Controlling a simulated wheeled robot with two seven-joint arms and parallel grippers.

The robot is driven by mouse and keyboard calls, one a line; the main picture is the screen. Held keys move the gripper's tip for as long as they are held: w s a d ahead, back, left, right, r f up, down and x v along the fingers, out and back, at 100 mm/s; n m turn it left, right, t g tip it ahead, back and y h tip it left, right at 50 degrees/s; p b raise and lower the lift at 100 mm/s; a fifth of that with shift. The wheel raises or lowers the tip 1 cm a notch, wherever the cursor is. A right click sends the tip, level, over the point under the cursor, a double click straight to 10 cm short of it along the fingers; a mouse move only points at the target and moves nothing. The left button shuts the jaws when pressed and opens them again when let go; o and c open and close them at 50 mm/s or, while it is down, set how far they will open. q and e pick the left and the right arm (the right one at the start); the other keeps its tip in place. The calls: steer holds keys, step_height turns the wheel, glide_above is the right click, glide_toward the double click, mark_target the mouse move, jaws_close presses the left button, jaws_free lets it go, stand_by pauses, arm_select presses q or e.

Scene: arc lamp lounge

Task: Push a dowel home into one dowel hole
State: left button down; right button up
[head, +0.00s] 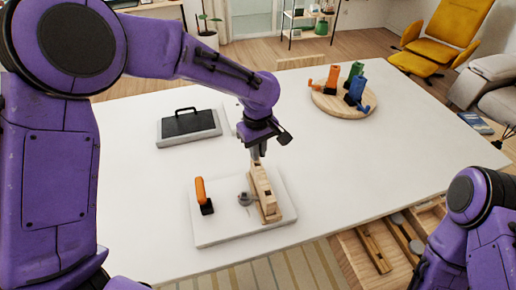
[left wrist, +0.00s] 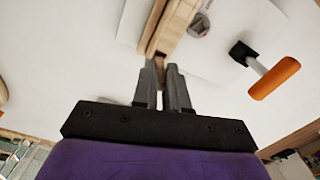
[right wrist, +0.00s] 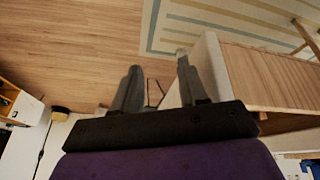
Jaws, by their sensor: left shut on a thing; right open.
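The wooden block (head: 266,200) with dark holes along its top stands on a white board (head: 225,232) at the front of the table. Its end also shows in the left wrist view (left wrist: 172,25). My left gripper (head: 256,157) points down at the block's far end. It is shut on a small wooden dowel (left wrist: 160,60), mostly hidden by the fingertips. The dowel's tip is close to the block; I cannot tell whether it is in a hole. My right gripper (right wrist: 155,75) is open and empty over the floor beside the table.
A grey round piece (head: 244,198) and an orange-handled mallet (head: 203,195) lie left of the block. A black-handled case (head: 188,123) is behind. A round wooden board (head: 335,108) with coloured tools is at back right. An open drawer (head: 355,255) holds tools.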

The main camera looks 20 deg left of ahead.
arm_select(q)
steer(key=shift+f, duration=1.5)
stand_by(0.4)
steer(key=c, duration=1.1)
jaws_free()
step_height(320, 180, up, 10)
steer(key=shift+r+b, duration=0.25)
steer(key=shift+b, duration=0.75)
steer(key=shift+d, duration=0.1)
